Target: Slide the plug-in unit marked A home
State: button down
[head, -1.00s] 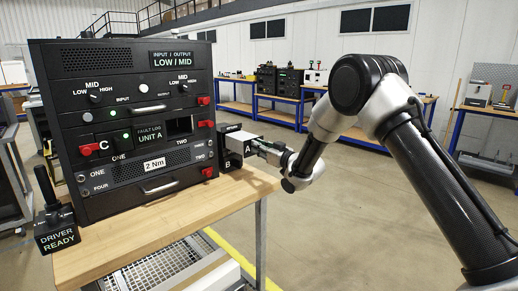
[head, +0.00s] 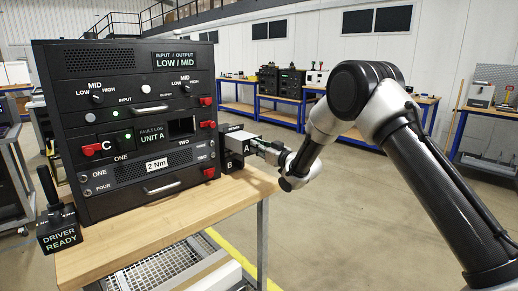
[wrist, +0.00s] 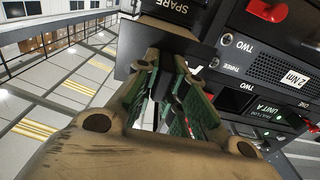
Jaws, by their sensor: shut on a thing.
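The unit marked A (head: 243,138), pale on top with a dark lettered face, is beside the right side of the rack (head: 120,65), outside it. My gripper (head: 262,149) is shut on its right end. A dark open slot (head: 181,127) shows in the rack above the word TWO. Slot ONE, to its left, holds a unit marked C (head: 105,145) with a red latch. In the wrist view my gripper's fingers (wrist: 168,100) reach toward a dark block labelled SPARE (wrist: 172,12); what lies between them is largely hidden. Whether A touches the dark block behind it I cannot tell.
The rack stands on a wooden bench (head: 115,248). A driver holder marked DRIVER READY (head: 59,232) stands at its left front corner. Red latches (head: 207,124) stick out along the rack's right edge. Open floor lies right of the bench; blue-framed workbenches (head: 285,104) stand behind.

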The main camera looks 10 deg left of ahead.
aim_at(239, 139)
jog(key=shift+x, duration=5.95)
jog(key=c, duration=1.4)
grip_release()
jog(key=shift+f, duration=0.1)
jog(key=shift+f, duration=0.1)
jog(key=shift+s+d, duration=0.1)
jog(key=shift+d, duration=0.05)
jog(key=v, duration=1.1)
jog(key=shift+s+d, duration=0.25)
jog(key=shift+s, duration=0.05)
